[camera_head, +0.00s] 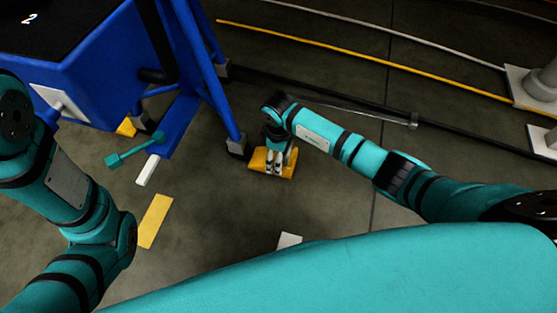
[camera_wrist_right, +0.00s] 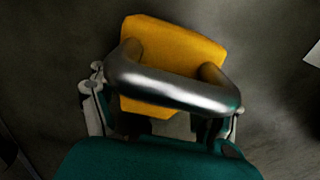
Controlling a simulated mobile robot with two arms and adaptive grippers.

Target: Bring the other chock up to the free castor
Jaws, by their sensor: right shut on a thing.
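The yellow chock (camera_head: 257,162) sits at the foot of the blue stand's near right leg, close to the dark castor (camera_head: 237,146). I cannot tell whether they touch. In the right wrist view the chock (camera_wrist_right: 178,42) has a bent metal handle (camera_wrist_right: 165,84). My right gripper (camera_head: 275,160) is over the chock and shut on it at the handle; its fingers also show in the wrist view (camera_wrist_right: 165,118). Another yellow chock (camera_head: 126,127) lies beside the left castor (camera_head: 142,121). My left arm shows at the left, but its gripper is out of view.
The blue stand (camera_head: 180,125) fills the upper left. A teal bar (camera_head: 130,150) sticks out low from it. A dark rail (camera_head: 345,101) runs behind my right arm. Floor in front is clear.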

